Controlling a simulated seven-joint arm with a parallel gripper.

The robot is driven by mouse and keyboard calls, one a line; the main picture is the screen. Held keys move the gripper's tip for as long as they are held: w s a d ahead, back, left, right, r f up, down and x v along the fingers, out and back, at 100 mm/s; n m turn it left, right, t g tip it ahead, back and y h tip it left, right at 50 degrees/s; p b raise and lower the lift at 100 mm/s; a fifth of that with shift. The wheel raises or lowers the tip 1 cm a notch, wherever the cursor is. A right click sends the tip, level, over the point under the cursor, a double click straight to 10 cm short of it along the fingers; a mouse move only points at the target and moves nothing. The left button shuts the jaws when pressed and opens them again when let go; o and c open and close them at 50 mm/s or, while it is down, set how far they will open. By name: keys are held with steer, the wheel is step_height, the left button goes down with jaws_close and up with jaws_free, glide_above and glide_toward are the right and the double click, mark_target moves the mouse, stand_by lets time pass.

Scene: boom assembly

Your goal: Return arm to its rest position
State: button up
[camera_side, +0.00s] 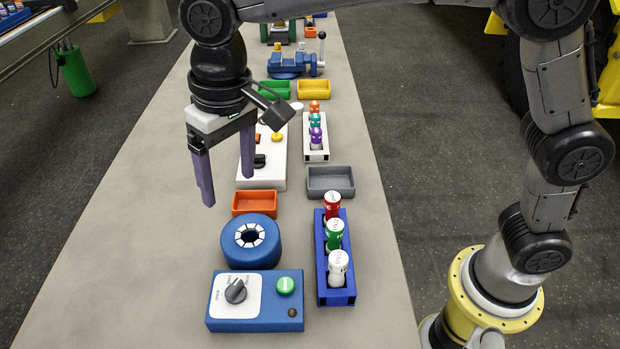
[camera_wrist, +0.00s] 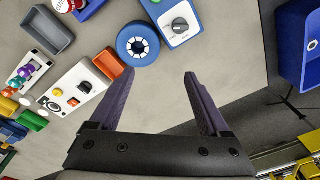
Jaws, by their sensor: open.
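My gripper (camera_side: 229,190) hangs above the left part of the grey bench, with its two purple fingers pointing down. The fingers are spread wide apart with nothing between them. In the wrist view my gripper (camera_wrist: 148,88) is also open and empty, with bare bench surface and the floor beyond it. In the side view the fingers overlap the white control box in the picture. They appear raised above the bench; the exact height is hard to tell.
The bench (camera_side: 120,270) is bare along its left side. Near my gripper are a white control box (camera_side: 270,175), an orange tray (camera_side: 254,203), a blue ring (camera_side: 236,262), a blue switch box (camera_side: 255,318), a can rack (camera_side: 336,297), a grey tray (camera_side: 331,182) and a blue vise (camera_side: 290,65).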

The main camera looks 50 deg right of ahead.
steer(key=s+d+r+m+t, duration=0.1)
steer(key=s+d+r, duration=0.2)
steer(key=d, duration=0.4)
steer(key=s+d+r+m+t, duration=0.1)
steer(key=s+d+r, duration=0.15)
steer(key=d, duration=0.45)
steer(key=s+d+r+m+t, duration=0.1)
steer(key=s+d+r, duration=0.15)
steer(key=d, duration=0.45)
steer(key=s+d+f, duration=0.3)
steer(key=s+f, duration=0.1)
steer(key=s, duration=0.2)
steer(key=s+d+f+n+t, duration=0.1)
steer(key=s+d+f, duration=0.2)
steer(key=s+f, duration=0.2)
steer(key=shift+s+d+n+t+h, duration=0.3)
steer(key=shift+s+d+h, duration=0.1)
steer(key=shift+s, duration=0.3)
